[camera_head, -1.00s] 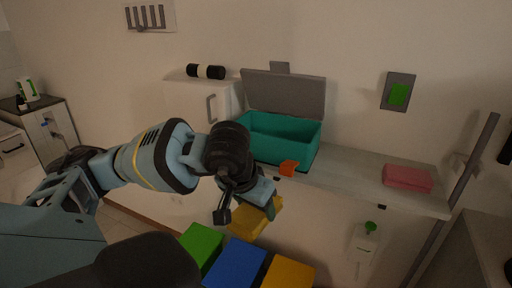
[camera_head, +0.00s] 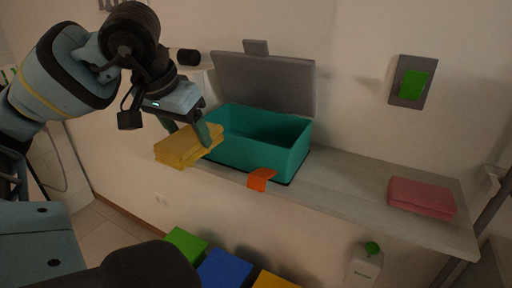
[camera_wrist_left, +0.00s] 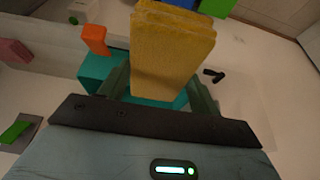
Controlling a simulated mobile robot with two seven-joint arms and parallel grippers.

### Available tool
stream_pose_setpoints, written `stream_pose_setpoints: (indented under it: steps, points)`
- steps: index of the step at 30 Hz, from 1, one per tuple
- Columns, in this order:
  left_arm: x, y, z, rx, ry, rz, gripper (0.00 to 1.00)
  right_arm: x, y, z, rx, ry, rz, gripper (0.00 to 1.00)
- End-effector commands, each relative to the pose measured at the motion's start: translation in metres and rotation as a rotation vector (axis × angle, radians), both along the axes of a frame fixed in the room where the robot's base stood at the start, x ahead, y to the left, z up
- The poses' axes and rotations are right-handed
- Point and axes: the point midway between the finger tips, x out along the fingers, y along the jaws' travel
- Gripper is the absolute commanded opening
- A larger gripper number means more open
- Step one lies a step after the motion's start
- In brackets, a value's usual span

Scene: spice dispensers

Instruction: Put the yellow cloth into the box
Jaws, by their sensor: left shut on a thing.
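The yellow cloth (camera_head: 188,146) is a folded, thick block. My left gripper (camera_head: 191,138) is shut on it and holds it in the air at the left front of the teal box. The cloth (camera_wrist_left: 172,50) also fills the middle of the left wrist view, between the green fingers. The teal box (camera_head: 262,140) stands on the shelf with its grey lid (camera_head: 264,83) raised at the back. Its inside looks empty where it shows. An orange latch (camera_head: 260,179) hangs at its front. My right gripper is not in view.
A pink folded cloth (camera_head: 421,196) lies on the shelf (camera_head: 345,188) to the right. A green-buttoned plate (camera_head: 413,82) is on the wall. Green (camera_head: 186,244), blue (camera_head: 224,269) and yellow bins stand below. The shelf between box and pink cloth is clear.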

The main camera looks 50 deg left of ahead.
Motion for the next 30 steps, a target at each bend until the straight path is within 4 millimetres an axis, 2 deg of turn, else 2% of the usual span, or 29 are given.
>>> stream_pose_setpoints:
  steps: [5,14,24,30]
  points:
    - [0.019,0.005,0.003,-0.005,-0.003,-0.004,0.40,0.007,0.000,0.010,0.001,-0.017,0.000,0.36]
    - [0.084,0.025,0.004,-0.005,-0.004,0.000,0.40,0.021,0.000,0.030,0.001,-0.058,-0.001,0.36]
    - [0.149,0.046,0.003,-0.005,-0.004,0.000,0.40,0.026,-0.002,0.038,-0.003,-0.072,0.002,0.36]
    - [0.177,0.056,0.002,-0.004,-0.002,0.000,0.40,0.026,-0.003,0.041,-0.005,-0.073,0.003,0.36]
